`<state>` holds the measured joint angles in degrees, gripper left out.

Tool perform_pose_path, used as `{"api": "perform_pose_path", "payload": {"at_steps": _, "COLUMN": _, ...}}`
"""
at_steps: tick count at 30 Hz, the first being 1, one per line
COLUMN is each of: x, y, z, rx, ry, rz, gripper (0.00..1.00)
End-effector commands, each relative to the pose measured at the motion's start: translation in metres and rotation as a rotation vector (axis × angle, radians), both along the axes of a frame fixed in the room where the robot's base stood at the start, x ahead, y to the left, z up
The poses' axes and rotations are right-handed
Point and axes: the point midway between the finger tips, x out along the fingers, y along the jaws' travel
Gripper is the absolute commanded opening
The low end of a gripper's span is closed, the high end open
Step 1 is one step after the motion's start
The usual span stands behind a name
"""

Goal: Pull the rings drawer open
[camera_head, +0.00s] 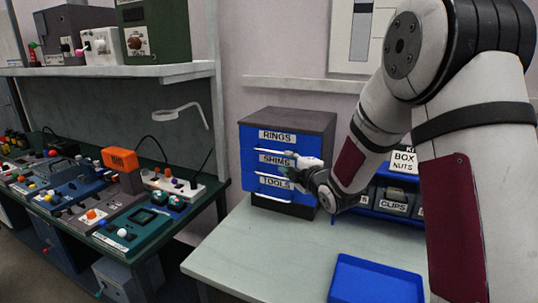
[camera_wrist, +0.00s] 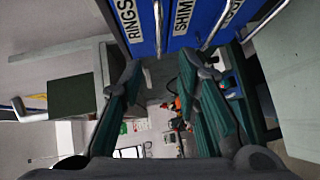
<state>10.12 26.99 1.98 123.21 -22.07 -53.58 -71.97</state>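The rings drawer (camera_head: 268,139) is the top blue drawer of a small dark cabinet. It looks shut, and its front carries a white RINGS label and a pale bar handle. In the wrist view the rings drawer (camera_wrist: 142,43) is at the top, with its handle (camera_wrist: 158,22) running down the picture. My gripper (camera_head: 292,170) is at the right side of the cabinet front, around the height of the SHIMS drawer. In the wrist view my gripper (camera_wrist: 160,75) has its teal-padded fingers apart and nothing between them. The handle's line falls between the fingertips; contact cannot be told.
The shims drawer (camera_head: 262,161) and tools drawer (camera_head: 264,185) sit below, both looking shut. Blue bins (camera_head: 393,209) stand right of the cabinet behind my arm. A blue tray (camera_head: 375,280) lies on the pale table (camera_head: 255,245), whose front left is clear. A cluttered bench stands left.

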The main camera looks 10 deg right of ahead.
Motion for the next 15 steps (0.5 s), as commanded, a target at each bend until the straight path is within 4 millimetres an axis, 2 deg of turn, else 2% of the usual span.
{"api": "perform_pose_path", "payload": {"at_steps": 5, "x": 0.017, "y": 0.003, "z": -0.002, "rx": -0.002, "ry": -0.005, "rz": 0.003, "gripper": 0.3}}
{"api": "perform_pose_path", "payload": {"at_steps": 15, "x": 0.081, "y": 0.014, "z": -0.011, "rx": 0.001, "ry": -0.003, "rz": 0.002, "gripper": 0.3}}
